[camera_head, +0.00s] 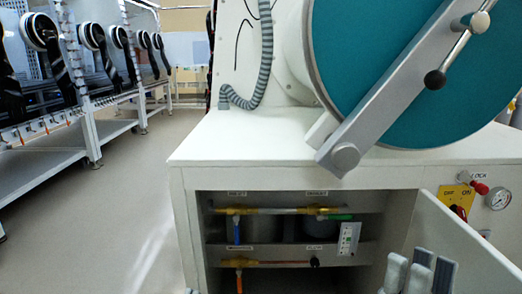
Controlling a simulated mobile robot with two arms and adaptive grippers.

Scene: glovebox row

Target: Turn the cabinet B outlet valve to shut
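An open compartment (200,275) under the white cabinet top holds two pipe runs. On the upper pipe (275,211), the left valve has a blue handle (237,230) pointing down across the pipe. The right valve has a green handle (341,217) lying along the pipe. On the lower pipe (280,263), an orange handle (239,281) hangs down at left, with a black knob (314,262) at right. Labels are too small to read surely, so I cannot tell which valve is the outlet. My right gripper (420,264) is open and empty, low before the open door.
The compartment door (462,245) stands open to the right. Above is a large teal round hatch (375,70) with a grey bar. A yellow panel (456,199) and a gauge (499,198) sit at right. Floor (130,200) at left is clear.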

